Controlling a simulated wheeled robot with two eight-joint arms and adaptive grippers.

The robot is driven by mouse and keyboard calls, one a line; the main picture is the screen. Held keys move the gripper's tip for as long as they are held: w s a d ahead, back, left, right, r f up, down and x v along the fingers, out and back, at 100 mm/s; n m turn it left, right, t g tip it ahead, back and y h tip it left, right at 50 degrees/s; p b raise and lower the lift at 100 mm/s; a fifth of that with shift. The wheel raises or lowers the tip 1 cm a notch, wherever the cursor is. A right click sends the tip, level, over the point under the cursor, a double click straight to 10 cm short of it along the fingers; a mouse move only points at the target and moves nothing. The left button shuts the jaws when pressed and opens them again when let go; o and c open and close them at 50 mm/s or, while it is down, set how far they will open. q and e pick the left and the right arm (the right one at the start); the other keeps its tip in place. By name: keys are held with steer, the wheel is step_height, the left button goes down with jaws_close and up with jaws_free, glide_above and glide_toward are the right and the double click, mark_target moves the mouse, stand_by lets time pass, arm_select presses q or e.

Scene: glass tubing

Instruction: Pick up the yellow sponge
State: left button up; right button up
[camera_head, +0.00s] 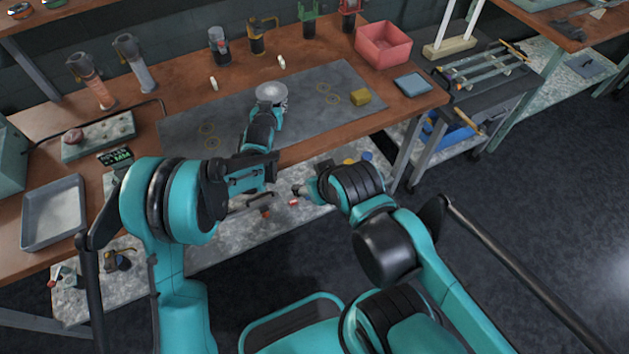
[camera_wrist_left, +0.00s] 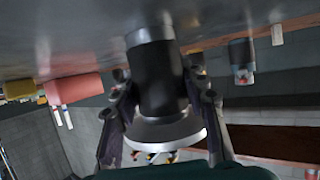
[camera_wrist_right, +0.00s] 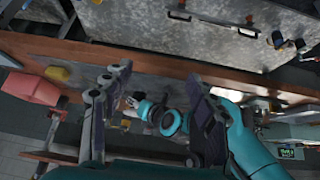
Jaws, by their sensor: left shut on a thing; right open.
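The yellow sponge (camera_head: 360,97) is a small block on the right part of the grey mat in the head view. A small yellow block (camera_wrist_right: 57,74) near the pink bin in the right wrist view looks like it. My left gripper (camera_head: 268,105) is over the mat, left of the sponge and apart from it. It is shut on a dark cylinder with a pale round flange (camera_wrist_left: 160,90). My right gripper (camera_head: 301,190) is low in front of the table edge, far from the sponge. Its fingers (camera_wrist_right: 160,88) are spread and empty in the right wrist view.
The pink bin (camera_head: 383,45) and a blue-grey pad (camera_head: 412,84) are near the sponge. A small white piece (camera_head: 281,62) stands behind the held thing. Burners and tools line the table's back. A cart (camera_head: 480,75) stands to the right. The mat (camera_head: 310,115) is mostly clear.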

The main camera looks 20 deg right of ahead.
steer(key=shift+o, duration=0.6)
steer(key=w+d+r+m+g, duration=0.2)
steer(key=w+d+r+m, duration=0.35)
steer(key=w, duration=0.45)
steer(key=w+d+r+m+g, duration=0.2)
steer(key=w+d+r+m, duration=0.35)
steer(key=w, duration=0.55)
steer(key=m+g, duration=0.3)
steer(key=m, duration=0.4)
glide_above(361, 93)
steer(key=f, duration=1.5)
steer(key=shift+w+d+f, duration=0.2)
steer(key=shift+s+a+f, duration=0.1)
steer(key=shift+s+f, duration=0.05)
steer(key=shift+f, duration=1.25)
steer(key=shift+s+a+f, duration=0.1)
steer(key=shift+f, duration=1.25)
steer(key=c, duration=1.1)
